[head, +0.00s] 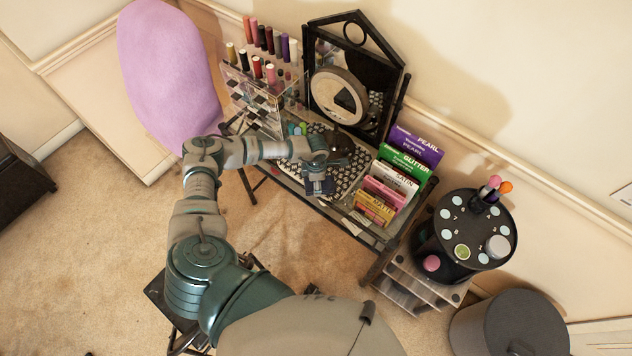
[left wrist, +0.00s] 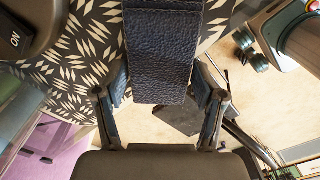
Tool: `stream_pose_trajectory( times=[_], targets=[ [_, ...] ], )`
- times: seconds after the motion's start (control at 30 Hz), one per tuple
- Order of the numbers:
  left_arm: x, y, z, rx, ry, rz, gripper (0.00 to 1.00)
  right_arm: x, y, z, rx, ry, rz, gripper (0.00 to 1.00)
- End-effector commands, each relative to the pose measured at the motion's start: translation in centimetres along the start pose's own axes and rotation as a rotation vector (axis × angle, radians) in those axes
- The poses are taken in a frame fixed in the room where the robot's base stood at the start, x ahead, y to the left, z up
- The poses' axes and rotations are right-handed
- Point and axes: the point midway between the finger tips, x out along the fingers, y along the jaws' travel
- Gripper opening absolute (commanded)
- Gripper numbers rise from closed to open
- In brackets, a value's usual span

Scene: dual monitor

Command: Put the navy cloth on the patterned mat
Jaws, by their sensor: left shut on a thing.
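The navy cloth (left wrist: 160,55) is a dark, textured strip between the fingers of my left gripper (left wrist: 162,92) in the left wrist view. The gripper is shut on it. In the head view my left gripper (head: 319,174) is at the front edge of the vanity table, with a small dark part of the cloth (head: 320,187) showing below it. The patterned mat (head: 350,178), black with pale diamonds, lies on the table behind and beside the gripper. It also shows in the left wrist view (left wrist: 65,85). I cannot tell whether the cloth touches the mat. My right gripper is out of view.
A clear rack (head: 262,105) of nail polish stands at the back left, beside a black-framed mirror (head: 362,50) with a round light (head: 338,97). Labelled boxes (head: 395,180) stand to the right. A black round stand (head: 465,228) and grey pouf (head: 510,325) are farther right.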

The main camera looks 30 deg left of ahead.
Motion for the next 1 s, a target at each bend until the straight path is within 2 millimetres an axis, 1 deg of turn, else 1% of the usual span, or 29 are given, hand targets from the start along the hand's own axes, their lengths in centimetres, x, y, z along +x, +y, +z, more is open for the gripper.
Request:
stream_pose_trajectory(
  times=[0.23,0.27,0.3,0.33,0.37,0.67,0.77,0.87,1.0],
  targets=[
    [0.2,0.0,0.0,0.0,0.0,0.0,0.41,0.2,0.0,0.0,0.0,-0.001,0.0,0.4],
    [0.2,0.0,0.0,0.0,0.0,0.0,0.72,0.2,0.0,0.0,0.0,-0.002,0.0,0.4],
    [0.2,0.0,0.0,0.0,0.0,0.0,0.82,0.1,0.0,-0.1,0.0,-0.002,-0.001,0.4],
    [0.2,0.0,0.0,0.0,0.0,0.0,0.9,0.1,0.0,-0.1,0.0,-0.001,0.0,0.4],
    [0.2,0.0,0.0,0.0,0.0,0.0,0.95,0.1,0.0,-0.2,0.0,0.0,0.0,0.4],
    [0.1,0.0,0.0,0.0,-0.001,0.0,0.95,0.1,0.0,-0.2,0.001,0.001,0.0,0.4],
    [-0.4,0.1,0.0,0.0,-0.002,0.001,0.95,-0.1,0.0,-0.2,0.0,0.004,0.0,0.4],
    [-1.7,0.1,0.1,0.001,-0.003,0.002,0.95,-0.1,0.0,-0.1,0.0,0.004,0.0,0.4],
    [-4.8,0.1,0.1,0.0,-0.004,0.003,0.95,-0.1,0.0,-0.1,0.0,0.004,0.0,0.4]
  ],
)
